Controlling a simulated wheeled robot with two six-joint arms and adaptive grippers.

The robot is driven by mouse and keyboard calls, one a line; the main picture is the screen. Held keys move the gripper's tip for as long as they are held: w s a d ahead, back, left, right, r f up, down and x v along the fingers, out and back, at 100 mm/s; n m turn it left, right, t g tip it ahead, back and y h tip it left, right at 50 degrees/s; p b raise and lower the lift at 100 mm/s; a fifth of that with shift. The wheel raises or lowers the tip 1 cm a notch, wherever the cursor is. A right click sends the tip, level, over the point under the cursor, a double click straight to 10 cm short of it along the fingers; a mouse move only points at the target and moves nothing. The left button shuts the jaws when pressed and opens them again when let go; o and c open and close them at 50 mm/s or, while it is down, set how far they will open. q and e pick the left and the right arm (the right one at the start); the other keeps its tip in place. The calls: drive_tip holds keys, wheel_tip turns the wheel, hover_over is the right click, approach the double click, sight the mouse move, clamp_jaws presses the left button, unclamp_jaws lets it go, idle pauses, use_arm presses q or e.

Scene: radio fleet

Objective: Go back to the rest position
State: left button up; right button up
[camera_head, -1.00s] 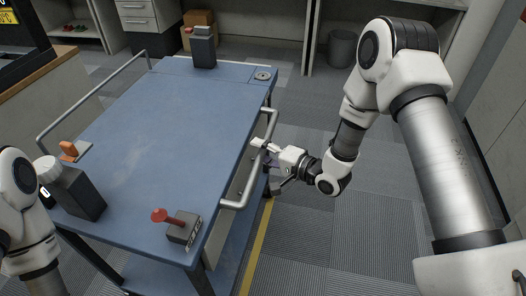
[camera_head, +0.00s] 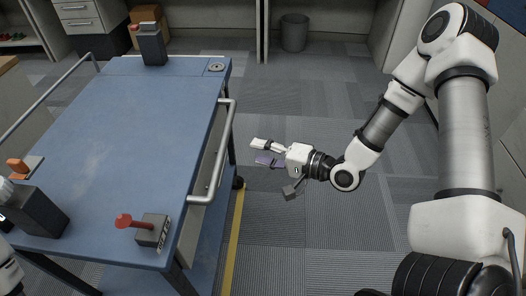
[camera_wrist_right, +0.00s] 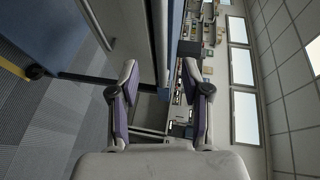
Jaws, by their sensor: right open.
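My right gripper (camera_head: 262,152) is open and empty in the head view. It hangs in free air to the right of the blue cart (camera_head: 125,130), apart from the cart's side handle (camera_head: 222,150). In the right wrist view its two fingers (camera_wrist_right: 160,100) stand apart with nothing between them, and the cart's side (camera_wrist_right: 125,25) shows beyond at the upper left. Only a small part of my left arm shows at the lower left edge of the head view; the left gripper is out of sight.
On the cart are a red-lever box (camera_head: 150,230), a dark box (camera_head: 38,212), an orange-lever switch (camera_head: 22,168), another dark box (camera_head: 152,46) and a round disc (camera_head: 216,68). A bin (camera_head: 294,33) stands at the back. The floor (camera_head: 300,240) right of the cart is clear.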

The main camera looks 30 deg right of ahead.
drive_tip(key=s+a+f+n+g+h+p, duration=0.2)
drive_tip(key=s+a+f+n+g+p, duration=0.1)
drive_tip(key=s+a+f+g+p, duration=0.6)
drive_tip(key=s+d+f+n+g+h, duration=0.2)
drive_tip(key=s+d+f+n+h, duration=0.1)
drive_tip(key=s, duration=0.4)
drive_tip(key=s+d+f+n+g+h, duration=0.2)
drive_tip(key=s+d+f+n+h, duration=0.1)
drive_tip(key=s, duration=0.5)
drive_tip(key=shift+d+f+n+h, duration=0.25)
drive_tip(key=shift+d+n, duration=0.35)
drive_tip(key=shift+d, duration=0.5)
